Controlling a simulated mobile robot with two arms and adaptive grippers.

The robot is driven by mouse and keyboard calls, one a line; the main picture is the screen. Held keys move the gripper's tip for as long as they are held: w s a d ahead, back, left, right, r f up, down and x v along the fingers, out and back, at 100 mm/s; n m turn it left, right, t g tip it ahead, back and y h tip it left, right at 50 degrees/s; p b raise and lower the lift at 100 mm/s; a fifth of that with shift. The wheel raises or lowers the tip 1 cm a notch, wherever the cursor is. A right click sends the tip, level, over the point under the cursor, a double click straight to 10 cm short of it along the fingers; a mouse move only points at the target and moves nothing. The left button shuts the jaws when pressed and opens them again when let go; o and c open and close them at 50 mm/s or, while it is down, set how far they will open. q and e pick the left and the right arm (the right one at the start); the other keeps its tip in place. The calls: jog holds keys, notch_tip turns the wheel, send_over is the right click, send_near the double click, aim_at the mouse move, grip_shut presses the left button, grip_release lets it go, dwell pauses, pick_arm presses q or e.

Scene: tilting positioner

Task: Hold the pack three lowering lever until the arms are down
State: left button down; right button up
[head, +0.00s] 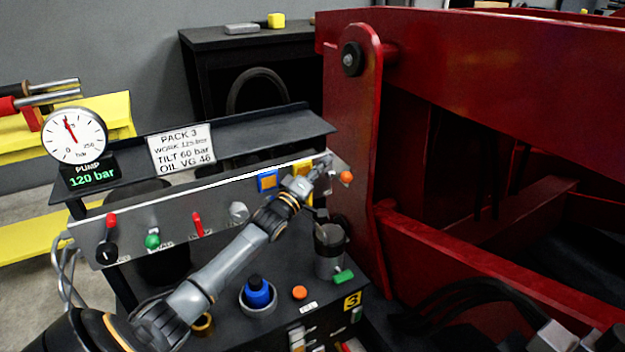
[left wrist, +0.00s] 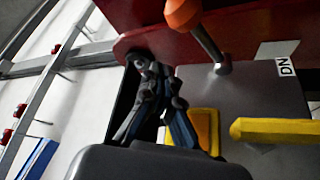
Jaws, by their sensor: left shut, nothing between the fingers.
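The lever with the orange knob (head: 346,177) is at the right end of the grey control panel (head: 180,220). In the left wrist view its orange knob (left wrist: 184,14) is at the top, with its stem running down to the panel beside a "DN" label (left wrist: 288,68). My left gripper (head: 324,163) is over the right end of the panel, just left of the knob. In the left wrist view the left gripper (left wrist: 158,75) is shut and empty, with its fingertips left of the lever and apparently apart from it. My right gripper is not in view. Heavy red steel arms (head: 480,70) stand at the right.
A pump gauge (head: 75,135) stands at left above a display reading 120 bar. A "PACK 3" sign (head: 181,147) is behind the panel. Red levers (head: 197,222), a green knob (head: 152,241), a blue cap (head: 257,291) and a grey cup (head: 329,250) are near my left arm.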

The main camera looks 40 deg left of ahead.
aim_at(340, 175)
pick_arm(q)
jog(key=d, duration=0.1)
jog(key=d+f, duration=0.2)
jog(key=shift+w+d, duration=0.1)
jog(key=shift+w, duration=0.25)
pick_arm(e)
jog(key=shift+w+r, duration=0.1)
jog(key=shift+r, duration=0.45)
